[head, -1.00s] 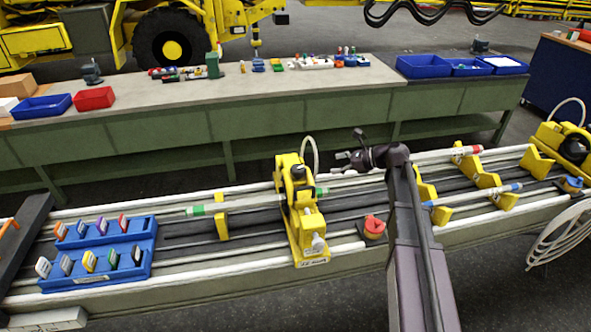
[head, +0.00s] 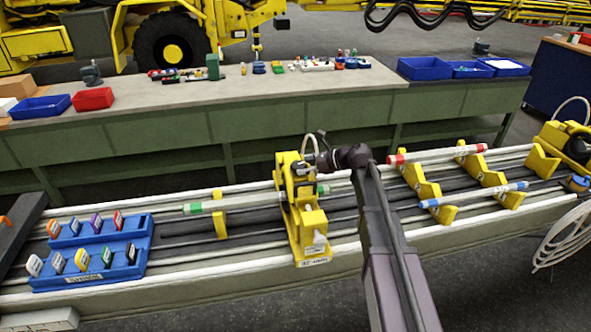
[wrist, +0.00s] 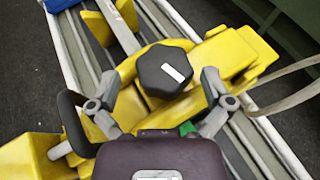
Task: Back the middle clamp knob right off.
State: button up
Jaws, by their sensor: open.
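The middle clamp is a yellow block (head: 307,222) standing across the rails in the head view. Its black six-sided knob (wrist: 165,72), with a white mark on top, lies near the middle of the wrist view. In the head view the knob (head: 302,169) is small and dark at the top of the clamp. My gripper (wrist: 160,82) is open, with one grey finger on each side of the knob. I cannot tell whether either finger touches it. In the head view my gripper (head: 327,158) is just right of the clamp's top.
A green-banded tube (head: 205,207) runs into the clamp from the left. Red-banded (head: 437,155) and blue-banded (head: 474,195) tubes rest on yellow supports at right. A blue tray of coloured tags (head: 90,272) sits at left. A pale cable loops beside the clamp.

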jog(key=shift+x, duration=0.85)
jog(key=shift+c, duration=0.2)
